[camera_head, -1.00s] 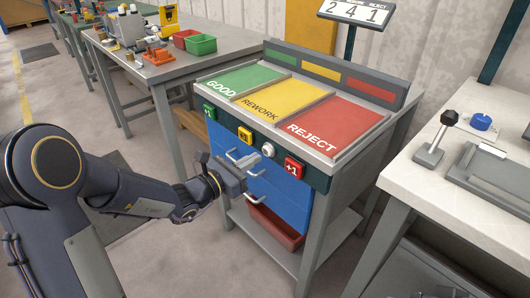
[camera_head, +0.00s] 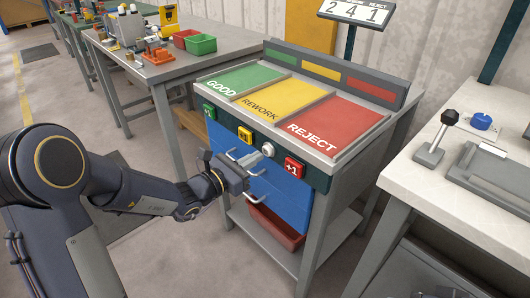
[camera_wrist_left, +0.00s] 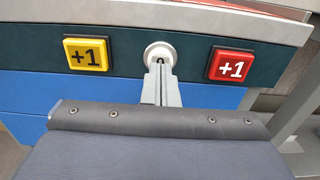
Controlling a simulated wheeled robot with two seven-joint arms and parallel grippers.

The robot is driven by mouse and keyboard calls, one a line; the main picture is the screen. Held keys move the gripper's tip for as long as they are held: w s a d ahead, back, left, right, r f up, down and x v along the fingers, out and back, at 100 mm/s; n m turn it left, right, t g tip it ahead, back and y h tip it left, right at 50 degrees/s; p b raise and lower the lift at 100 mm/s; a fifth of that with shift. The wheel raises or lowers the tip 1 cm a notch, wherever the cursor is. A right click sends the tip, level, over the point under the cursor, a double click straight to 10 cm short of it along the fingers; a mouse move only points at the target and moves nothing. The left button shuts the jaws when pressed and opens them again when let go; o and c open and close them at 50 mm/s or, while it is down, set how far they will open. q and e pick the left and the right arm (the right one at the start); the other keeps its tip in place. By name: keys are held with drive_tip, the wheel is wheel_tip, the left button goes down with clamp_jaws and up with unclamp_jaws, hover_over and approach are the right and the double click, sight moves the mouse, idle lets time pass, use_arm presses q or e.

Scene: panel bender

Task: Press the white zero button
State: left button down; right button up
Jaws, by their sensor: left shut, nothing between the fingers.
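The white zero button (camera_head: 268,149) is round and sits on the dark front strip of the sorting stand, between the yellow +1 button (camera_head: 245,134) and the red +1 button (camera_head: 294,167). In the left wrist view the white button (camera_wrist_left: 159,54) is at top centre, its lower part hidden by the fingertips. My left gripper (camera_head: 262,157) is shut and empty, its fingertips just below and in front of the white button. In the wrist view the closed fingertips (camera_wrist_left: 161,66) overlap the button; I cannot tell whether they touch it. My right gripper is not in view.
The green +1 button (camera_head: 209,112) is further left on the strip. Blue drawers with handles (camera_head: 281,199) lie below. A counter display (camera_head: 356,10) reads 2 4 1. A white bench with a black-knobbed lever (camera_head: 449,118) stands at the right.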

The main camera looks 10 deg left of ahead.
use_arm(q)
drive_tip(key=shift+x, duration=0.8)
idle(0.4)
drive_tip(key=v, duration=0.7)
idle(0.3)
drive_tip(key=shift+a, duration=0.1)
drive_tip(key=v, duration=0.8)
idle(0.4)
idle(0.6)
